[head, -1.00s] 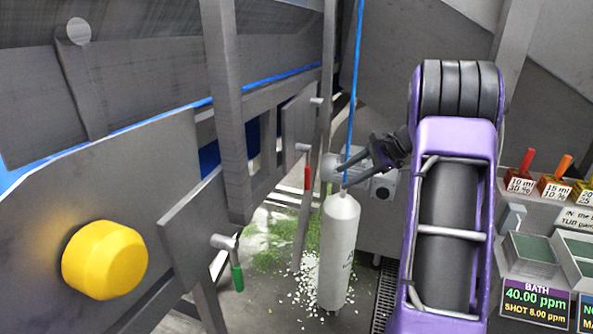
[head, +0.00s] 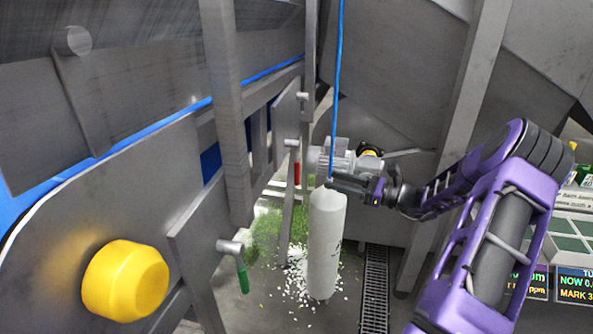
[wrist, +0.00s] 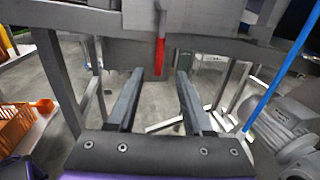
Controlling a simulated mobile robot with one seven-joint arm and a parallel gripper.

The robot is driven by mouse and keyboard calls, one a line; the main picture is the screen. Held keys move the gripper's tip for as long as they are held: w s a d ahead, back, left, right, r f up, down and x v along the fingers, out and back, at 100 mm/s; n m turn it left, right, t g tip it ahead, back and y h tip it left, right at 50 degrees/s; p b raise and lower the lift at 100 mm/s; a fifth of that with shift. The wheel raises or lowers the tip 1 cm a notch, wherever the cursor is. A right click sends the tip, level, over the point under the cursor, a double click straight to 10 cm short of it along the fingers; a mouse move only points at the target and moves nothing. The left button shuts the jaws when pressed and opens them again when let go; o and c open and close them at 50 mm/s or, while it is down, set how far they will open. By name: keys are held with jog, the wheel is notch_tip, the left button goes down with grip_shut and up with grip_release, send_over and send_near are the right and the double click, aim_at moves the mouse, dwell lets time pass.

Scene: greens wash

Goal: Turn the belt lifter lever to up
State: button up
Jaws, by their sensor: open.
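A lever with a red handle (head: 297,173) hangs down from a pivot on the grey frame beyond the post. In the wrist view the red handle (wrist: 159,57) points down, ahead of and slightly above the gap between my fingers. A second lever with a green handle (head: 243,278) hangs down from a nearer plate. No label shows which is the belt lifter lever. My gripper (head: 345,183) is open and empty, apart from both levers. In the head view it is right of the red handle, over the top of a white cylinder. Both fingers (wrist: 160,88) show in the wrist view.
The white cylinder (head: 326,245) stands upright on the floor below my gripper. A blue hose (head: 337,90) hangs beside it. A motor (head: 340,158) is behind my gripper. A large yellow knob (head: 125,281) is at front left. A floor grate (head: 375,290) lies right of the cylinder.

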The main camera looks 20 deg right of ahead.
aim_at(297, 170)
jog(key=x, duration=1.2)
jog(key=shift+a, duration=0.1)
grip_shut()
dwell(1.0)
